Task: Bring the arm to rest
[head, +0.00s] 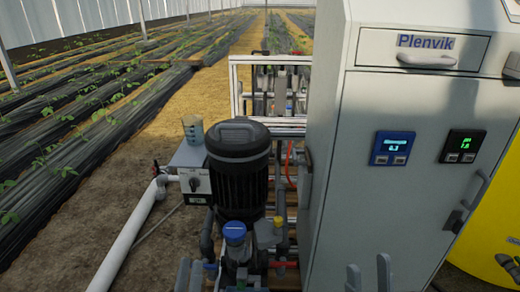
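My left gripper (190,274) shows at the bottom edge, left of the pump. Only its two grey fingertips are in view, pointing up, close side by side with nothing seen between them. My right gripper (369,275) shows at the bottom edge in front of the grey cabinet (375,185). Its two grey fingertips stand apart with an empty gap between them. The rest of both grippers and both arms lies below the picture.
A black pump motor (240,175) with a blue-capped part (235,233) stands close right of my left gripper. A switch box (195,183), a beaker (193,130) and a white pipe (125,240) are at left. A yellow tank (490,225) stands at right.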

